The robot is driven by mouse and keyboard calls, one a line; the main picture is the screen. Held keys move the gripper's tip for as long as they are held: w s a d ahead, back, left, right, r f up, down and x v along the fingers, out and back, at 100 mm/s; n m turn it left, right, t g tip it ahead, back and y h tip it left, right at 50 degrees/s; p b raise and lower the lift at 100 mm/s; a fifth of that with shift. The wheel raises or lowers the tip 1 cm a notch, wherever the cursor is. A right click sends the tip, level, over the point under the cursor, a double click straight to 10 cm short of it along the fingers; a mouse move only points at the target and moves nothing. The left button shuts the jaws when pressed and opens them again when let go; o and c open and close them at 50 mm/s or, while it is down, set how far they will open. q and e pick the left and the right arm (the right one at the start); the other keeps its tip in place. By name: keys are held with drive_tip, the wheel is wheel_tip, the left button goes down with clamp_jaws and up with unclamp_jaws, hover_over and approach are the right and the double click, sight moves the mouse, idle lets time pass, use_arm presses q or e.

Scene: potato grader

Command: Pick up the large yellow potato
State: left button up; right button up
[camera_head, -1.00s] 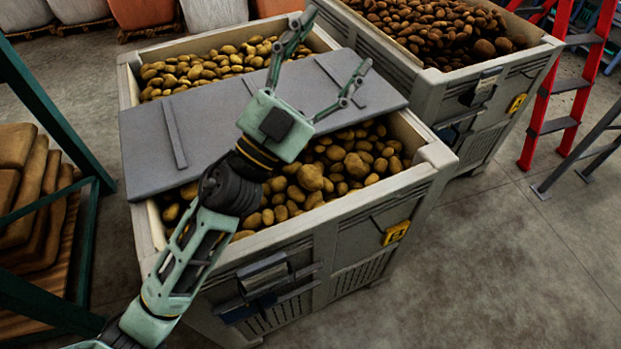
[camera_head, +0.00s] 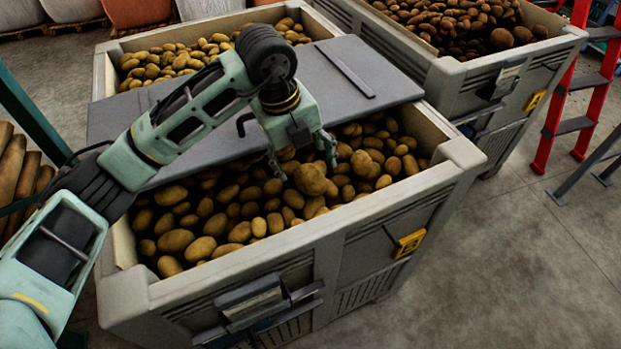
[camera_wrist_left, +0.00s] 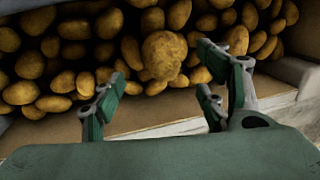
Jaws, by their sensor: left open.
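The large yellow potato (camera_head: 310,179) lies on top of the pile in the near bin, bigger and rounder than those around it. It also shows at the top middle of the left wrist view (camera_wrist_left: 164,55), past the fingertips. My left gripper (camera_head: 304,165) points down just above and behind it, with a finger to each side in the head view. Its fingers stand apart and empty in the left wrist view (camera_wrist_left: 155,95). I cannot tell whether a finger touches the potato. My right gripper is not in view.
The near bin (camera_head: 330,226) has thick grey walls and a grey board (camera_head: 372,70) lying across it behind the gripper. A second bin (camera_head: 455,72) of darker potatoes stands at the back right. A red ladder (camera_head: 573,100) stands further right. The floor (camera_head: 500,270) at the right front is clear.

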sight(307, 173)
use_arm(q)
drive_tip(key=p+x, duration=0.1)
drive_tip(key=x, duration=0.6)
drive_tip(key=shift+w, duration=0.1)
drive_tip(key=shift+c, duration=0.7)
drive_tip(key=c, duration=1.2)
drive_tip(key=shift+r, duration=0.15)
